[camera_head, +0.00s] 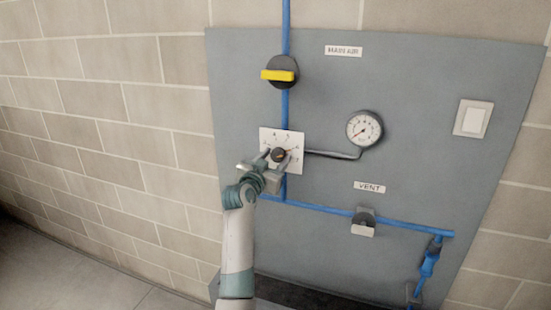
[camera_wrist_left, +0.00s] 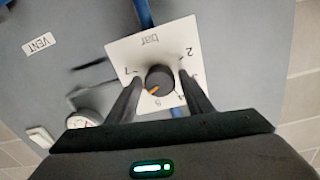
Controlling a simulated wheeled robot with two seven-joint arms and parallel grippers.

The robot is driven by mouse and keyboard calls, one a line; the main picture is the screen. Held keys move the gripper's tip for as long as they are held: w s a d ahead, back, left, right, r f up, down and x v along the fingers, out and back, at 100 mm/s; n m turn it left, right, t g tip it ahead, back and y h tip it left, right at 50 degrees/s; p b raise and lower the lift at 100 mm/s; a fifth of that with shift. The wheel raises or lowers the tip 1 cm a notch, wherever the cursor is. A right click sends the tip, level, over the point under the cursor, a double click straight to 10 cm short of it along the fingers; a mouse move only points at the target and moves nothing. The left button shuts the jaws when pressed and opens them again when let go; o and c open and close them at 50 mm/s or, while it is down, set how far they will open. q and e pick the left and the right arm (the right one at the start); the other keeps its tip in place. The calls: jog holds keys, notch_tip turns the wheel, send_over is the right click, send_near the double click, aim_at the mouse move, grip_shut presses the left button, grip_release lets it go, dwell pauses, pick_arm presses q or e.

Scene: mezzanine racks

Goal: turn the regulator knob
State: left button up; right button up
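The regulator knob (camera_head: 278,155) is small, round and black, on a white square dial plate (camera_head: 296,137) with numbers and "bar". It also shows in the left wrist view (camera_wrist_left: 160,78), where its orange mark points to the lower left of the picture. My left gripper (camera_head: 278,160) is at the plate with one finger on each side of the knob. In the left wrist view the gripper (camera_wrist_left: 160,82) shows a gap between each finger and the knob, so it is open. The fingers cover some dial numbers. My right gripper is not in view.
A round gauge (camera_head: 364,128) sits right of the dial, joined by a grey pipe. A yellow-handled valve (camera_head: 279,74) is above, on the blue pipe. A vent valve (camera_head: 364,222) is below right. A white switch (camera_head: 473,118) is at the panel's right.

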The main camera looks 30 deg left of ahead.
pick_arm(q)
jog(key=c, duration=0.7)
jog(key=shift+n, duration=0.4)
jog(key=shift+o, duration=0.2)
jog(key=n+p, duration=0.1)
jog(key=n, duration=0.3)
jog(key=shift+n+p, duration=0.65)
jog(key=shift+n, duration=1.45)
jog(key=o, duration=1)
jog(key=shift+s, duration=0.15)
